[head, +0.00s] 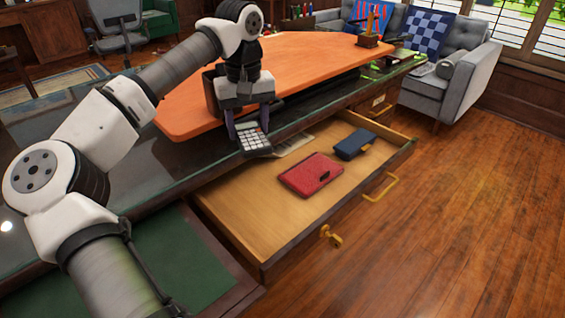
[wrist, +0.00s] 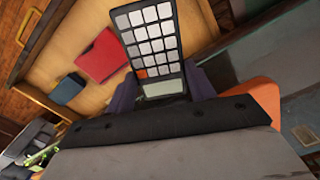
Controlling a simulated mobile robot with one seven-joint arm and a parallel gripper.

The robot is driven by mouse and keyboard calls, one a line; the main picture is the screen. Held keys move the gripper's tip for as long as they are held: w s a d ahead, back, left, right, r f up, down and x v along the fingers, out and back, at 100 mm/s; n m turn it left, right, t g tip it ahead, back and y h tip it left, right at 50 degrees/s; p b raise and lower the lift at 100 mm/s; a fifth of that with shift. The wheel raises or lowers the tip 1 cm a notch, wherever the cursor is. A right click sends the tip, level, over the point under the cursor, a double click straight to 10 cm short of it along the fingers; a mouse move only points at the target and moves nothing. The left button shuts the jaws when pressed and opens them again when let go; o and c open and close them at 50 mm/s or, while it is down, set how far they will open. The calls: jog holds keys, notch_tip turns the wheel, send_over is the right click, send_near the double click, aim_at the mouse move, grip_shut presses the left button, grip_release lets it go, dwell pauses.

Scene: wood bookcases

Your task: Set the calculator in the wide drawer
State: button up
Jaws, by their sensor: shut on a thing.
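The calculator (head: 255,140) is dark with pale keys. My gripper (head: 249,126) is shut on it and holds it tilted near the desk's front edge, at the back left side of the open wide drawer (head: 250,225). In the wrist view the calculator (wrist: 152,45) hangs between the fingers (wrist: 163,88), with one orange key and its display end toward the gripper. The wide drawer (wrist: 130,22) shows beyond it. The head view does not show clearly how high the calculator is above the drawer.
In the drawer lie a red notebook (head: 311,175), a dark blue case (head: 355,144) and some papers (head: 294,145). The drawer's front left floor is bare. The orange desk top board (head: 300,58) lies behind my gripper. A grey sofa (head: 455,85) stands at the back right.

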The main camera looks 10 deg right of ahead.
aim_at(255, 199)
notch_tip(255, 199, down, 20)
jog(key=shift+r+b, duration=0.25)
jog(key=shift+b, duration=0.3)
jog(key=shift+f, duration=0.1)
jog(key=o, duration=1)
notch_tip(255, 199, up, 12)
jog(key=shift+r+p, duration=0.1)
jog(key=shift+p, duration=0.2)
